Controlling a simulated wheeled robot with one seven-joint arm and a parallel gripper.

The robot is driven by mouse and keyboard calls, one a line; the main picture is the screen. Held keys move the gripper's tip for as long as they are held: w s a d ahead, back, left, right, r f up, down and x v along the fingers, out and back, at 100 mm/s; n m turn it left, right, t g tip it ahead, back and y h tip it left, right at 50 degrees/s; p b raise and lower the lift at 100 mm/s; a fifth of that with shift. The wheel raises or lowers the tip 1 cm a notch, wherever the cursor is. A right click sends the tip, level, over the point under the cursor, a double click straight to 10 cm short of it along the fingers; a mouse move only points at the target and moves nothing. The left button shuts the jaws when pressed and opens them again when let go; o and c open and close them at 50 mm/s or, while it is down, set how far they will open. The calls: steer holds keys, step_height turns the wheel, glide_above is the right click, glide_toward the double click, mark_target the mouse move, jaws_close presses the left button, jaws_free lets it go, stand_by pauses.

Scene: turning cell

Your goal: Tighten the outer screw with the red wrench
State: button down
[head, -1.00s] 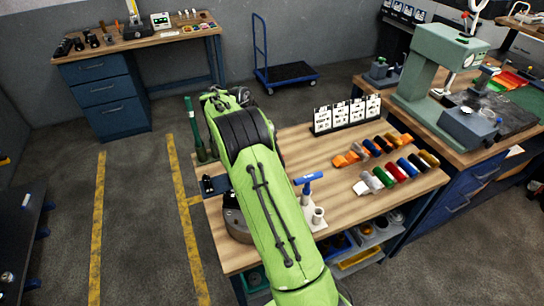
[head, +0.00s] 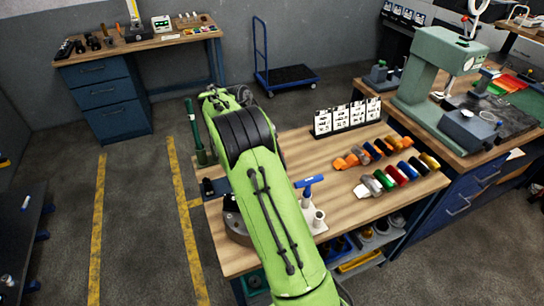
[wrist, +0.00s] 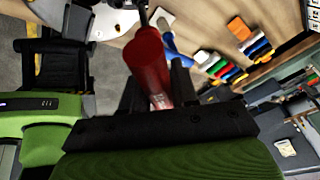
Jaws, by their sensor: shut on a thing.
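The red wrench (wrist: 152,68) has a thick red handle and a thin dark shaft that runs up toward the top of the wrist view. My gripper (wrist: 158,95) is shut on this handle. In the head view my own green arm hides the gripper and the red wrench. The outer screw cannot be made out in either view. A round dark-grey fixture (head: 236,226) on the wooden bench (head: 340,225) is partly covered by my arm.
A blue-handled tool (head: 309,181) stands in a white holder (head: 318,219) just right of my arm. Several coloured cylinders (head: 390,176) lie at the bench's right, before a rack of cards (head: 346,117). A green press (head: 435,70) stands on the neighbouring bench.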

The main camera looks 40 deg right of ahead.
steer(key=shift+d+r+p, duration=0.1)
steer(key=shift+r+p, duration=1.1)
steer(key=shift+r, duration=0.45)
